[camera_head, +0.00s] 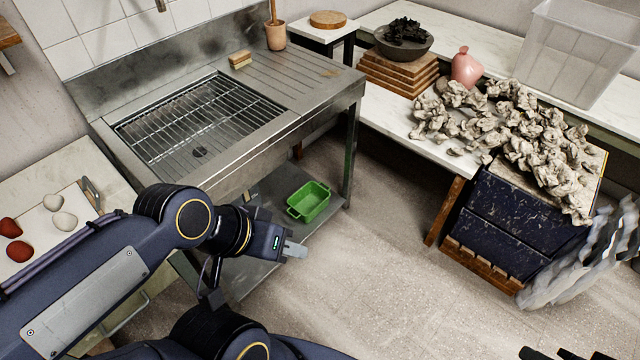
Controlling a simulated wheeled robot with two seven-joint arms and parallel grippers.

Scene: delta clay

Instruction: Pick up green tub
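The green tub (309,203) is a small rectangular open tub with handle-like ends. It sits upright on the lower steel shelf (262,250) under the sink unit, near the shelf's right front corner. It looks empty. My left gripper (296,250) is in front of and below the tub in the picture, apart from it. Its pale fingertips point right, and I see them edge-on, so their gap is hidden. Nothing shows in them. I cannot make out my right gripper.
The steel sink (285,125) with a wire rack overhangs the shelf, and its right leg (351,150) stands beside the tub. A worktable with clay lumps (515,130) stands right. Dark, unclear shapes show at the lower right edge. The middle floor is clear.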

